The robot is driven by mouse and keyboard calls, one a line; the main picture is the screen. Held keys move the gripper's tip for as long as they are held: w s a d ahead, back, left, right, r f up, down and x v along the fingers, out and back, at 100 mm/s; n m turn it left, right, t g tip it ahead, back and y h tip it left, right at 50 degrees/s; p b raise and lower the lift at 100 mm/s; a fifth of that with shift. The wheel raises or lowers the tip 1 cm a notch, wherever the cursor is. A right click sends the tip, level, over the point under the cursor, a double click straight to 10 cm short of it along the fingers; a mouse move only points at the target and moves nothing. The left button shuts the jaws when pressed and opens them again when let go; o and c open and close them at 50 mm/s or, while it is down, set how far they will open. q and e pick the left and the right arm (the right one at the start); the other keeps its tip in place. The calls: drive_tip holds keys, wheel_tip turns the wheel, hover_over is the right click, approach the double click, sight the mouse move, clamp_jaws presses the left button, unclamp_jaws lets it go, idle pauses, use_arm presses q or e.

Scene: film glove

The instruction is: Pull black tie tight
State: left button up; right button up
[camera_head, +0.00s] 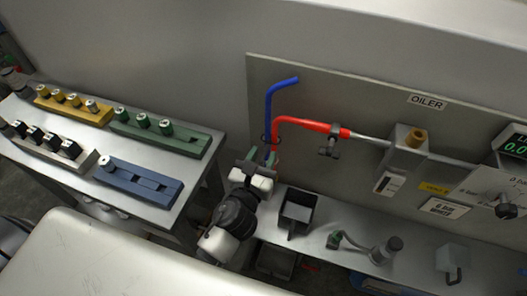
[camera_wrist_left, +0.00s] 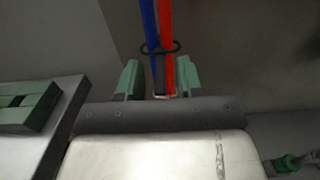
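A blue tube (camera_head: 268,104) and a red tube (camera_head: 300,121) come together and hang down in front of the oiler panel. The black tie (camera_wrist_left: 160,48) is a loose dark loop around both tubes in the left wrist view, with space at its sides. My left gripper (camera_wrist_left: 157,80) is open, its green fingers on either side of the tubes, with gaps, just below the tie. In the head view my left gripper (camera_head: 262,164) is at the tubes' lower ends, partly hiding them. My right gripper is not in view.
A side table at left carries yellow (camera_head: 72,104), green (camera_head: 160,132), white (camera_head: 45,148) and blue (camera_head: 140,184) blocks with fittings. A dark open bin (camera_head: 297,208) and a grey fitting (camera_head: 385,250) stand on the bench right of my arm. The oiler panel (camera_head: 350,95) is close behind the tubes.

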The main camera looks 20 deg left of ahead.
use_arm(q)
drive_tip(key=shift+w, duration=0.4)
clamp_jaws()
drive_tip(key=shift+s, duration=0.15)
drive_tip(key=shift+s+b, duration=0.3)
drive_tip(key=shift+s, duration=2.3)
unclamp_jaws()
drive_tip(key=shift+a, duration=0.1)
